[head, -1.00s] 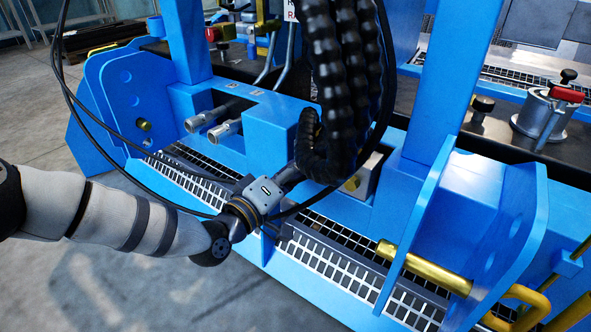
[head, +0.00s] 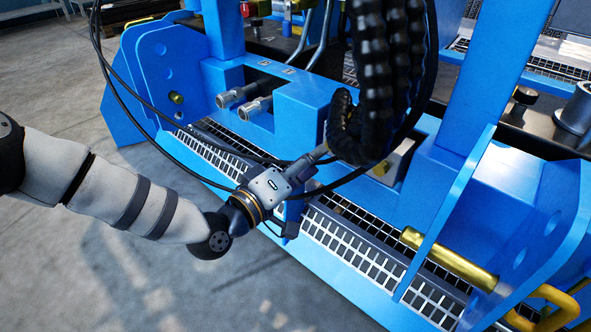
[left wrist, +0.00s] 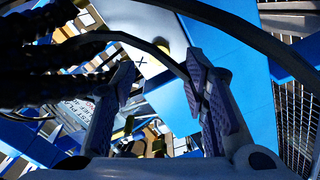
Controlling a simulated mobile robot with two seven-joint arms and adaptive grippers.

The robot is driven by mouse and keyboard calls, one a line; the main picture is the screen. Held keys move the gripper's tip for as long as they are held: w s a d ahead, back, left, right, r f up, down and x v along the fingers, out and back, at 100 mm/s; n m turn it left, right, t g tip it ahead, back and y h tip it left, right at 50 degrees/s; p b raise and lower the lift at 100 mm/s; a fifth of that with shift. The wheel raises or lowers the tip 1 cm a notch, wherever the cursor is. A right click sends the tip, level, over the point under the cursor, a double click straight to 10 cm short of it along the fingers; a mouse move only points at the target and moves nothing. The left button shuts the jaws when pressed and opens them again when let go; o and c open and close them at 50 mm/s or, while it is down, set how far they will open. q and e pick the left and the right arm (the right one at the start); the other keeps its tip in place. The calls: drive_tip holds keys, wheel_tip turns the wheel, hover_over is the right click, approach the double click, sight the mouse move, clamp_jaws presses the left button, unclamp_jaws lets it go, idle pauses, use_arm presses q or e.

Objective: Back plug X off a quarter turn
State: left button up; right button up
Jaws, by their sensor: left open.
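A black X mark (left wrist: 140,62) shows on a pale face in the left wrist view. Above it is a pale block (left wrist: 152,22) with a yellow round part (left wrist: 161,44), perhaps plug X. In the head view, a brass-coloured plug (head: 382,168) sits on a grey block (head: 397,158) in a blue recess, partly behind black hoses. My left gripper (head: 318,157) is left of that block, beside the hoses. Its fingers (left wrist: 163,80) are apart with nothing held between them; the X lies between them in the wrist view. My right gripper is not in view.
Thick black corrugated hoses (head: 385,80) hang close to the left gripper, and a thin black cable (head: 118,105) loops around it. Two grey connectors (head: 243,100) stick out at left. A yellow bar (head: 450,258) lies at lower right. Floor at lower left is clear.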

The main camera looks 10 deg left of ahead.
use_arm(q)
drive_tip(key=v, duration=0.7)
drive_tip(key=shift+s, duration=0.1)
